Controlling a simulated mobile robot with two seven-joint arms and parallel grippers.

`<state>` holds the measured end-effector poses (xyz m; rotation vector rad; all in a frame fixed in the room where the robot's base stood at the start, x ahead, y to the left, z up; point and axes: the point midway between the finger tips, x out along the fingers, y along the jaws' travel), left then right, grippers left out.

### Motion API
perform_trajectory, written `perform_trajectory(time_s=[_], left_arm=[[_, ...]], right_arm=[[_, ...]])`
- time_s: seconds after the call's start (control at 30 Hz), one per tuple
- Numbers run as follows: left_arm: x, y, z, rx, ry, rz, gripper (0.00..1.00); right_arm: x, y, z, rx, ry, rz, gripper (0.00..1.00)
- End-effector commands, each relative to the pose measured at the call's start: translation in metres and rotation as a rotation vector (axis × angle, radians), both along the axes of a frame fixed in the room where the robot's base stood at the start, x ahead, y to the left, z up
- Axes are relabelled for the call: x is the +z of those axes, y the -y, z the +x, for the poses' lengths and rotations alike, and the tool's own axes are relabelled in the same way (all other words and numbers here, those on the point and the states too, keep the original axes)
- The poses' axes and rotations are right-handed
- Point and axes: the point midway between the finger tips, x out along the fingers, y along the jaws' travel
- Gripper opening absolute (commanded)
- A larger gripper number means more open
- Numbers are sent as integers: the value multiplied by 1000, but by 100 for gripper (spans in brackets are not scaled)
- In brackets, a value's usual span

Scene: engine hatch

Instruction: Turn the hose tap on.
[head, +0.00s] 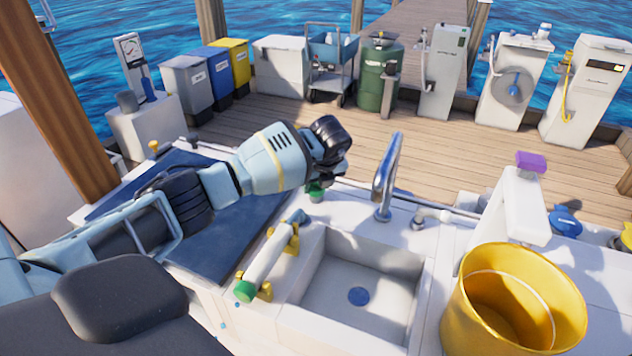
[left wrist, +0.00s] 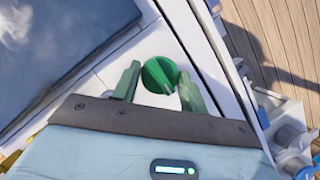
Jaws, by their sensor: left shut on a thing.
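The hose tap appears to be the round green knob (left wrist: 159,75) on the white counter, beside the blue panel. In the head view only a bit of green (head: 316,194) shows under my left gripper (head: 320,178). In the left wrist view the two green fingers of my left gripper (left wrist: 160,69) stand on either side of the knob, and the gripper is shut on it. The far sides of the fingers and the knob's base are hidden in the head view. My right gripper is in neither view.
A sink (head: 330,315) with a chrome faucet (head: 385,180) lies to the right. A white cylinder with a green end (head: 268,258) sits in yellow holders before the knob. A yellow bucket (head: 465,310) stands at the right. The wooden deck (head: 440,155) behind is mostly clear.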

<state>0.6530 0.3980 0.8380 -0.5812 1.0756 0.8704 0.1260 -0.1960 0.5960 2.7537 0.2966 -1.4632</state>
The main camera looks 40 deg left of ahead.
Motion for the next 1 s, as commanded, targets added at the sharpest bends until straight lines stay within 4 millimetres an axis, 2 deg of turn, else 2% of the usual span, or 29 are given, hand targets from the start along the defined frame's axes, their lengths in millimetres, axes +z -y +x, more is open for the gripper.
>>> perform_trajectory(time_s=[0.63,0.67,0.8,1.0], left_arm=[[1,0,1,47,2,0,20],[1,0,1,47,2,0,47],[1,0,1,46,2,0,65],[0,0,0,45,0,0,65]], right_arm=[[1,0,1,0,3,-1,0],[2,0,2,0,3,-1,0],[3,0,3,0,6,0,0],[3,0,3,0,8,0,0]])
